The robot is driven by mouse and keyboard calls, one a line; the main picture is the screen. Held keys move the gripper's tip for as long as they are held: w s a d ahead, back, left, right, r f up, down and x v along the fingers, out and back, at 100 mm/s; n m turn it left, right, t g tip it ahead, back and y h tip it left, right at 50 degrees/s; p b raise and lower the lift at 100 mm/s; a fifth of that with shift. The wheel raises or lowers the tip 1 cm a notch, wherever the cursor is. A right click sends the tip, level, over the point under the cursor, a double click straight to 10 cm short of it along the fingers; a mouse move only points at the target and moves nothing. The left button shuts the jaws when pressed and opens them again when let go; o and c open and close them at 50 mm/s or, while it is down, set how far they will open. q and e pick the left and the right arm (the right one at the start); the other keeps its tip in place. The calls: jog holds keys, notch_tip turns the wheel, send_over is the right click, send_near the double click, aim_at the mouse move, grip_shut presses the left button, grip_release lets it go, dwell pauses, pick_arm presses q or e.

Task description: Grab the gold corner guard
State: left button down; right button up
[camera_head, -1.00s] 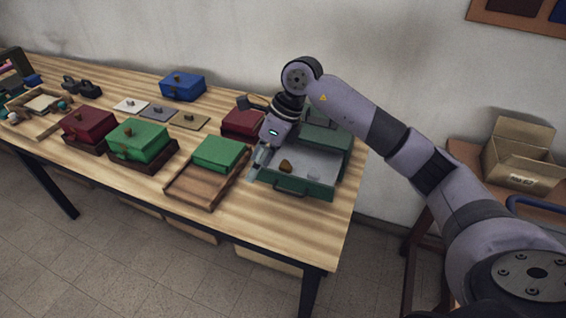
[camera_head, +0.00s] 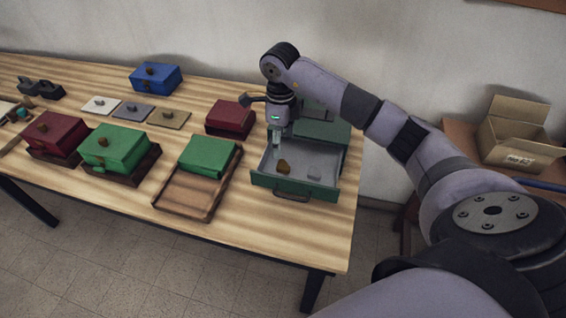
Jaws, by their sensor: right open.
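A small gold-brown piece, which looks like the gold corner guard (camera_head: 283,166), lies in the grey-lined open drawer (camera_head: 263,182) of a green box at the right end of the table. My right gripper (camera_head: 277,154) points down over the drawer's left part, just above and left of the gold piece. It is open and looks empty; its fingers are small here, and I cannot tell whether they touch the piece. My left gripper is not in view.
A grey piece (camera_head: 314,176) lies in the drawer to the right. A dark red box (camera_head: 230,118) stands left of my gripper. A green box on a wooden tray (camera_head: 185,196) stands further left. A cardboard box (camera_head: 518,135) sits on a side table.

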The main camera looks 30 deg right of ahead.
aim_at(281, 164)
notch_tip(281, 164, down, 3)
jog(key=shift+a+f+p, duration=0.1)
jog(key=shift+f+p, duration=0.05)
jog(key=shift+p, duration=0.35)
notch_tip(281, 164, down, 4)
jog(key=shift+s+r+p, duration=0.15)
jog(key=shift+r+p, duration=0.05)
jog(key=shift+p, duration=0.75)
jog(key=shift+f, duration=0.6)
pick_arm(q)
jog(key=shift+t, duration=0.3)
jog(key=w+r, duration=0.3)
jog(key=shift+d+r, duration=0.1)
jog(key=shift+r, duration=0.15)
pick_arm(e)
jog(key=shift+c, duration=0.4)
jog(key=c, duration=0.4)
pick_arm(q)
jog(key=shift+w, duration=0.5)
pick_arm(e)
jog(key=c, duration=0.5)
jog(key=shift+r, duration=0.1)
